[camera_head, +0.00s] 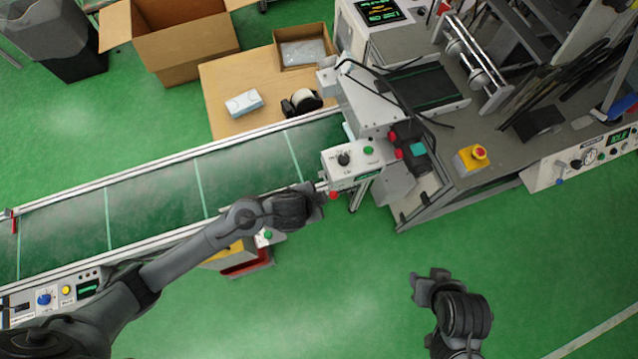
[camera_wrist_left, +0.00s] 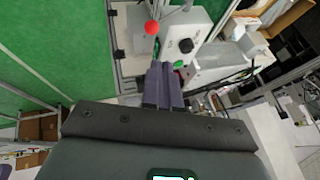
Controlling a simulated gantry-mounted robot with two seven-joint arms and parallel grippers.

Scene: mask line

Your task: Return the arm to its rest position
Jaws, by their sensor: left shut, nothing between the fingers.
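My left arm reaches from the lower left across the near side of the conveyor in the head view. Its gripper (camera_head: 316,201) is near a white control box (camera_head: 350,163) at the conveyor's right end. In the left wrist view the left fingers (camera_wrist_left: 163,82) are together with nothing between them. The control box (camera_wrist_left: 190,34) is just beyond them there, with its black knob and green button, and a red button (camera_wrist_left: 152,28) beside it. I cannot tell whether the fingers touch it. My right gripper (camera_head: 426,287) is over open floor at the lower right; its fingers are unclear.
The green conveyor (camera_head: 150,200) runs diagonally from the left to the control box. A machine (camera_head: 470,120) with an emergency stop (camera_head: 478,153) fills the upper right. A table (camera_head: 225,75) with boxes stands behind the conveyor. The green floor (camera_head: 330,290) between my arms is clear.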

